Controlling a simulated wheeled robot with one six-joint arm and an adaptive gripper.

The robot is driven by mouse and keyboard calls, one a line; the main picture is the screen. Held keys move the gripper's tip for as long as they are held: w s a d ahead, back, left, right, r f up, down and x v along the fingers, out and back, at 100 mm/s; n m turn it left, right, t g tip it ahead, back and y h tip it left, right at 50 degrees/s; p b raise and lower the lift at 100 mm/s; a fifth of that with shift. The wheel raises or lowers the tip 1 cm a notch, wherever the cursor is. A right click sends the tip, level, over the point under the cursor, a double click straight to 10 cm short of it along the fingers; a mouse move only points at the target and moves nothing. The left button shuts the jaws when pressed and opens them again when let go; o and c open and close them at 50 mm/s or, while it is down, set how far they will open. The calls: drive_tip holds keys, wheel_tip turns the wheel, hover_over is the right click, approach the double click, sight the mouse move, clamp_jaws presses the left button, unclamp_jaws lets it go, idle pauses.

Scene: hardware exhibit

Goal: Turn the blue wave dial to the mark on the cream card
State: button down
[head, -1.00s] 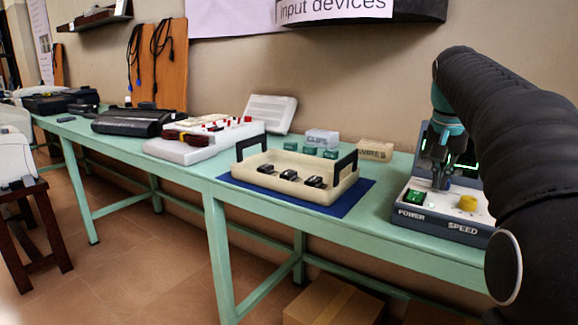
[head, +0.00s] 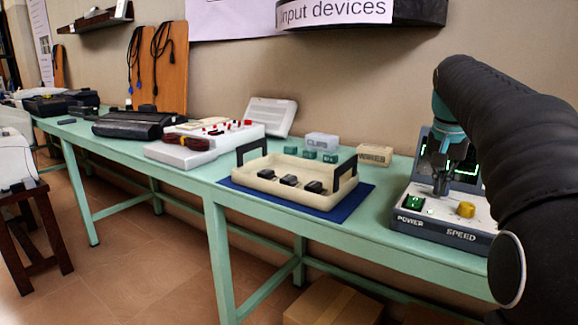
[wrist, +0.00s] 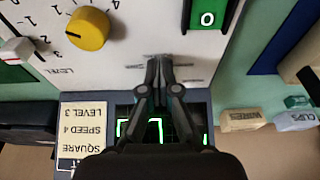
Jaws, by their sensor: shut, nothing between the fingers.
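The device (head: 445,228) with the POWER and SPEED labels stands at the right end of the bench. My gripper (head: 440,187) points down over its panel. In the wrist view my gripper (wrist: 161,62) is shut with its fingers together, close over small printed marks on the white panel (wrist: 150,25). The blue wave dial cannot be made out; the fingers cover that spot. The cream card (wrist: 82,137) reads SQUARE, SPEED 4, LEVEL 3, upside down in the wrist view. Whether the fingertips touch anything is unclear.
The yellow speed knob (wrist: 88,29), the pale level knob (wrist: 17,49) and the green power switch (wrist: 207,18) are near my fingers. A screen (wrist: 125,128) with a green trace lies behind them. A cream tray (head: 310,199) and WIRES box (head: 374,155) stand left of the device.

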drive_tip(key=shift+s, duration=0.1)
idle(0.3)
drive_tip(key=shift+s+a, duration=0.15)
drive_tip(key=shift+s, duration=0.1)
wheel_tip(320, 180, up, 2)
drive_tip(key=shift+r+p, duration=0.1)
drive_tip(key=shift+p, duration=0.85)
drive_tip(key=shift+r, duration=1.9)
drive_tip(key=s+a+f, duration=0.1)
drive_tip(key=s+a, duration=0.1)
drive_tip(key=s+a+n, duration=0.1)
drive_tip(key=s, duration=0.1)
drive_tip(key=s+a+f+n+t, duration=0.1)
drive_tip(key=s+a, duration=0.1)
drive_tip(key=shift+s+a+f, duration=0.1)
drive_tip(key=shift+a+f, duration=0.25)
drive_tip(key=s+a+f+n+t, duration=0.1)
drive_tip(key=s+a+f+n, duration=0.1)
drive_tip(key=s+a+f, duration=0.3)
drive_tip(key=s+a+f+n+t+y, duration=0.1)
drive_tip(key=s+a+f, duration=0.4)
drive_tip(key=s+f, duration=0.9)
drive_tip(key=shift+s+f+n+y, duration=0.3)
drive_tip(key=shift+f+n, duration=0.15)
drive_tip(key=shift+n, duration=0.45)
